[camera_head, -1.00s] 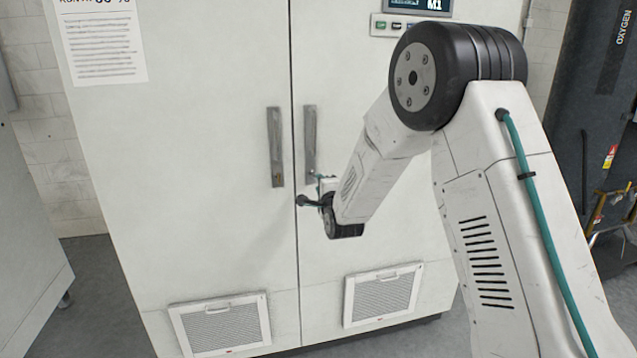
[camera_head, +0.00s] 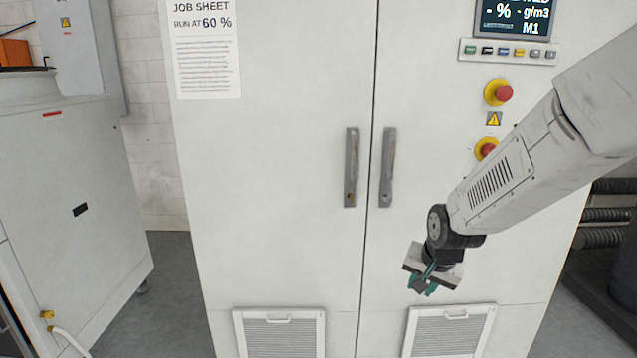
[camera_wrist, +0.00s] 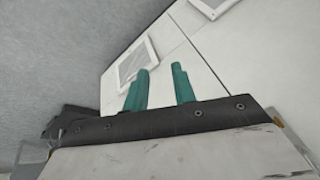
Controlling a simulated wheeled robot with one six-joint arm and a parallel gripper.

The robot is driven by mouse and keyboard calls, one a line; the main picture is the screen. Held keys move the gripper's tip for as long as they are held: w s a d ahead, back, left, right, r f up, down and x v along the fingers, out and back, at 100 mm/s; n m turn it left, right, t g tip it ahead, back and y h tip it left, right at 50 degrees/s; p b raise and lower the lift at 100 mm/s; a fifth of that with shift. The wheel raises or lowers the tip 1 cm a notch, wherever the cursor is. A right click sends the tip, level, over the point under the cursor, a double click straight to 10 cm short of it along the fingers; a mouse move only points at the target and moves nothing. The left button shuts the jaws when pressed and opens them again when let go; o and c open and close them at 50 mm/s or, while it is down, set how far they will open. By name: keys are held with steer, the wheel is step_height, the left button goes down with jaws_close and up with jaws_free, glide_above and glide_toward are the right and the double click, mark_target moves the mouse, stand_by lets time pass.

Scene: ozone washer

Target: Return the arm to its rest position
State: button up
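My gripper (camera_head: 424,284) hangs at the end of my arm in the head view, low in front of the right door of the white cabinet (camera_head: 275,180). Its teal fingers point down. In the wrist view the two teal fingers (camera_wrist: 161,70) stand apart with a clear gap and nothing between them. The gripper is open and empty. My arm comes in from the right edge and covers part of the right door.
The cabinet has two door handles (camera_head: 352,168), (camera_head: 387,168), red buttons (camera_head: 504,93), a button panel (camera_head: 508,51) and low vents (camera_head: 282,333), (camera_head: 450,330). A white machine (camera_head: 70,190) stands at left. Black hoses (camera_head: 612,215) are at right. Grey floor (camera_head: 175,290) shows between machine and cabinet.

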steer(key=s+d+r+n+g, duration=0.1)
steer(key=s+r, duration=0.3)
steer(key=s, duration=0.6)
steer(key=s+d+r+n+g, duration=0.1)
steer(key=s+r, duration=0.4)
steer(key=s, duration=0.6)
steer(key=s+d+r+n+g, duration=0.1)
steer(key=s+r+n, duration=0.2)
steer(key=s, duration=0.7)
step_height(320, 180, up, 2)
steer(key=shift+s+d+r, duration=0.1)
steer(key=shift+s+d, duration=0.05)
steer(key=shift+d, duration=0.05)
steer(key=shift+o, duration=0.5)
steer(key=shift+d, duration=0.1)
